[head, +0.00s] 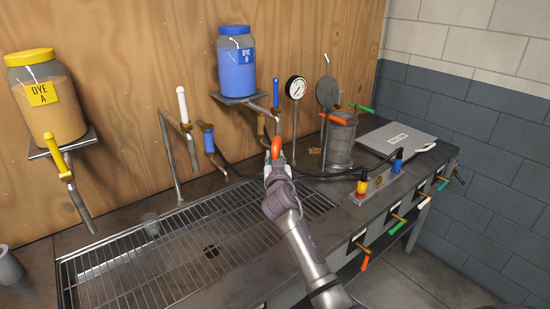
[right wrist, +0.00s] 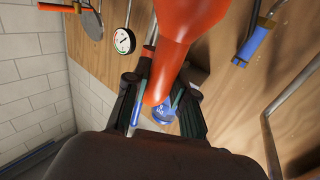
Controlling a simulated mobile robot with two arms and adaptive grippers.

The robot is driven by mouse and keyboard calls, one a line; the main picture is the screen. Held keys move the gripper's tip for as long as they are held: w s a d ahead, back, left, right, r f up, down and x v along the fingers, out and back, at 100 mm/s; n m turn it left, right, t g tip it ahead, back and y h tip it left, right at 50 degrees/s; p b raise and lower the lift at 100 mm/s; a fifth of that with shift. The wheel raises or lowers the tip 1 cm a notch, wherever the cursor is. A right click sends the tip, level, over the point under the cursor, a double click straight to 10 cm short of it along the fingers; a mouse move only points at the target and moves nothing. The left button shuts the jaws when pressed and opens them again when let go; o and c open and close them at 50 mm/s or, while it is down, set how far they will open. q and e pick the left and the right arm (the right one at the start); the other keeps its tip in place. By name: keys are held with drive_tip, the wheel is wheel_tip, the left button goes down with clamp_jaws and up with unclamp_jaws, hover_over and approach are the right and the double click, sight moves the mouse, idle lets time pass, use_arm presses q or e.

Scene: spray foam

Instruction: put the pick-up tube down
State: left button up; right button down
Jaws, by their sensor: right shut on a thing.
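My right gripper (head: 277,168) is shut on an orange-red pick-up tube (head: 276,147), whose rounded end shows above the fingers in the head view. In the right wrist view the tube (right wrist: 172,55) fills the upper middle and runs down between the dark fingers (right wrist: 160,100). The gripper is above the back right part of the sink's wire grate (head: 130,265), apart from it. The tube's lower part is hidden by my gripper in the head view. My left gripper is not in view.
A blue dye jar (head: 235,68) and a yellow one (head: 45,100) sit on wall shelves with valves. A gauge (head: 296,88), a metal pot (head: 340,145) and a grey flat case (head: 398,140) stand right.

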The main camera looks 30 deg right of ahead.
drive_tip(key=shift+f, duration=0.15)
drive_tip(key=c, duration=1)
unclamp_jaws()
drive_tip(key=shift+o, duration=0.2)
drive_tip(key=shift+s+a, duration=0.15)
drive_tip(key=shift+s, duration=0.05)
drive_tip(key=b+v, duration=0.2)
drive_tip(key=v, duration=0.9)
drive_tip(key=shift+s+r, duration=0.25)
drive_tip(key=shift+s, duration=0.05)
drive_tip(key=shift+a, duration=0.1)
